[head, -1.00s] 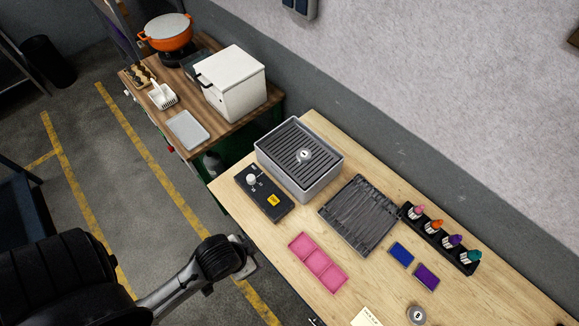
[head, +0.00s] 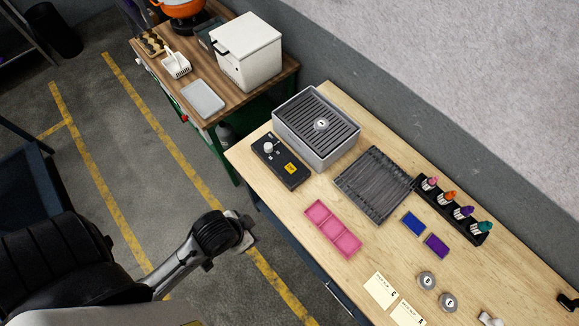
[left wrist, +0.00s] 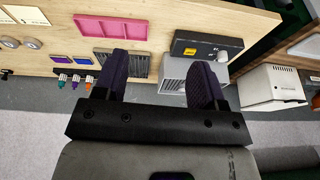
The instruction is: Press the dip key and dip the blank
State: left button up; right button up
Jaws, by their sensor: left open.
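The black control box (head: 281,162) lies near the left end of the wooden table, with a white knob (head: 268,147) and a yellow key (head: 291,168). It also shows in the left wrist view (left wrist: 207,44). Beside it stands a grey box with a slatted top (head: 316,149); a round grey blank (head: 321,124) lies on the slats. Two more round grey discs (head: 427,279) (head: 447,301) lie toward the front right. My left gripper (head: 247,230) is off the table's front edge, apart from the control box. Its fingers are open and empty in the left wrist view (left wrist: 156,62).
A pink divided tray (head: 333,228), a dark ribbed tray (head: 373,187), blue (head: 414,223) and purple (head: 437,246) pads, and a rack of coloured bottles (head: 452,213) occupy the table. Paper cards (head: 381,291) lie in front. A side table (head: 229,101) carries a white box (head: 247,52).

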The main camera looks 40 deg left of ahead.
pick_arm(q)
jog(key=shift+s+f, duration=0.1)
jog(key=shift+s, duration=0.15)
